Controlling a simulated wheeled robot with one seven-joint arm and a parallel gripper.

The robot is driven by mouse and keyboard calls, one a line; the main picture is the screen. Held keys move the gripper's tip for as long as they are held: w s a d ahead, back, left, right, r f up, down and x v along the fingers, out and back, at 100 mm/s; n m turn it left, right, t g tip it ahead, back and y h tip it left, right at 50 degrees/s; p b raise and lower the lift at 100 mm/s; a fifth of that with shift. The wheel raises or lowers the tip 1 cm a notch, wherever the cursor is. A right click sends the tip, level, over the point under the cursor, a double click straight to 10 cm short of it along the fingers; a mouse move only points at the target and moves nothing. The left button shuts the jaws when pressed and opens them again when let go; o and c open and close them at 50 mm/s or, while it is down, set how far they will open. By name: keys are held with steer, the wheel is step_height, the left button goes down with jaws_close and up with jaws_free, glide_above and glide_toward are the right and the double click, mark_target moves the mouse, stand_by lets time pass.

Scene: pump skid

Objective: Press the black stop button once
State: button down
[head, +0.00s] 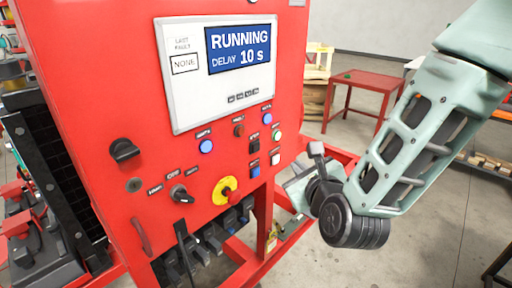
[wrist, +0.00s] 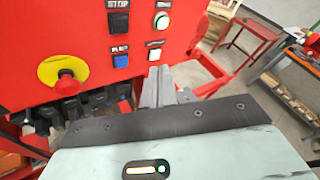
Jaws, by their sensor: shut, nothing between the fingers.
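The black stop button (head: 254,147) is on the red panel, in the left column of a small button group. In the wrist view the same black button (wrist: 118,22) shows under a STOP label, at upper left of the fingertips. My gripper (wrist: 159,82) is shut and empty, its fingers upright in the picture just below the white button. In the head view my gripper (head: 316,152) is to the right of the button group, apart from the stop button. The panel screen (head: 240,48) reads RUNNING, DELAY 10 s, last fault NONE.
A green-lit button (wrist: 161,21) sits right of the stop button. A blue button (wrist: 120,60) and a white button (wrist: 155,54) are below. A red knob on a yellow disc (wrist: 66,82) is at lower left. A red table (head: 362,82) stands behind.

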mark_target(256, 147)
steer(key=w+a+p, duration=0.1)
steer(key=w+a, duration=0.4)
steer(key=a, duration=0.2)
steer(key=shift+w, duration=0.2)
stand_by(0.4)
steer(key=shift+w+a+f, duration=0.1)
steer(key=shift+w+a, duration=0.05)
stand_by(1.9)
steer(key=shift+w+a+b, duration=0.1)
steer(key=shift+a+b, duration=0.1)
steer(key=shift+b, duration=0.1)
steer(key=shift+w+a+b, duration=0.3)
stand_by(0.7)
steer(key=shift+s+d, duration=0.1)
steer(key=shift+s+d+b, duration=0.45)
steer(key=shift+d+b, duration=0.1)
steer(key=shift+b, duration=0.05)
